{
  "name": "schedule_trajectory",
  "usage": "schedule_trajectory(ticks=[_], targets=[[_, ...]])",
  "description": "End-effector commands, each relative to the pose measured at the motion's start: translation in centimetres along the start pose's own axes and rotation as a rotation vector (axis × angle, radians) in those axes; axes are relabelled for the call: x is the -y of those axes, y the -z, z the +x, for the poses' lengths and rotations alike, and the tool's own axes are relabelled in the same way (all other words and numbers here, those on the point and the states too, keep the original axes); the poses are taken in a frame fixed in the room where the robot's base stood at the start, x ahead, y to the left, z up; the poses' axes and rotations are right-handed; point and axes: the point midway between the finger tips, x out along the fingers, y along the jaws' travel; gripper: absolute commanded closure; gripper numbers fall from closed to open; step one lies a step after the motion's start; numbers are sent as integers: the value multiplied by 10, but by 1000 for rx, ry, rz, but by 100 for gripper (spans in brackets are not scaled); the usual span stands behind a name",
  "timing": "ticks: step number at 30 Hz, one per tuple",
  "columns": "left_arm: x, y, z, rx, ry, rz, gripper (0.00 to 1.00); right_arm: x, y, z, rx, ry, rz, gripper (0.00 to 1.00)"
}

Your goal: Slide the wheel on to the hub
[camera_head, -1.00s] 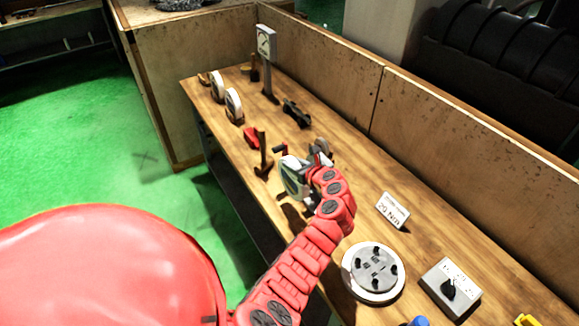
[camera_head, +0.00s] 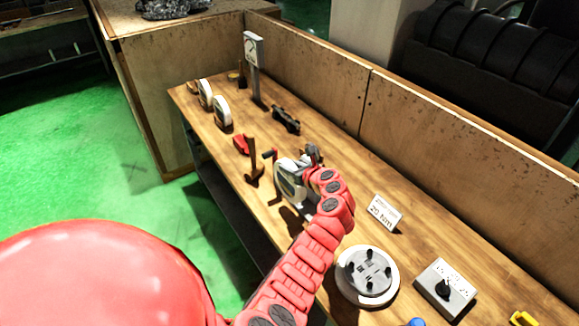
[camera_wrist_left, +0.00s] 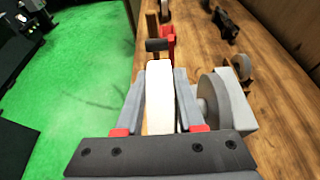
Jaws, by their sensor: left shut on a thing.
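My left gripper (camera_head: 308,178) is shut on a white grinding wheel (camera_head: 288,184), held upright over the bench. The wrist view shows the wheel (camera_wrist_left: 159,95) edge-on between the two grey fingers (camera_wrist_left: 165,80). Just right of it stands a grey disc on a block (camera_wrist_left: 228,98), with a short stub facing the wheel; it looks like the hub. The wheel and the stub look apart, the right finger between them in that view. In the head view this grey part (camera_head: 313,153) is mostly hidden behind my gripper. My right gripper is not in view.
A wooden wall (camera_head: 440,130) borders the back.

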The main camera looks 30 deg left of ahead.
Motion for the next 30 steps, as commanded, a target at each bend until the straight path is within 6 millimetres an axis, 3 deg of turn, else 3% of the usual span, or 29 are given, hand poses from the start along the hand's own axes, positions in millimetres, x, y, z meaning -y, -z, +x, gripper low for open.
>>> schedule_trajectory(ticks=[30], targets=[[16, -3, 1, 7, 0, -3, 100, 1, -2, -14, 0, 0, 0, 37]])
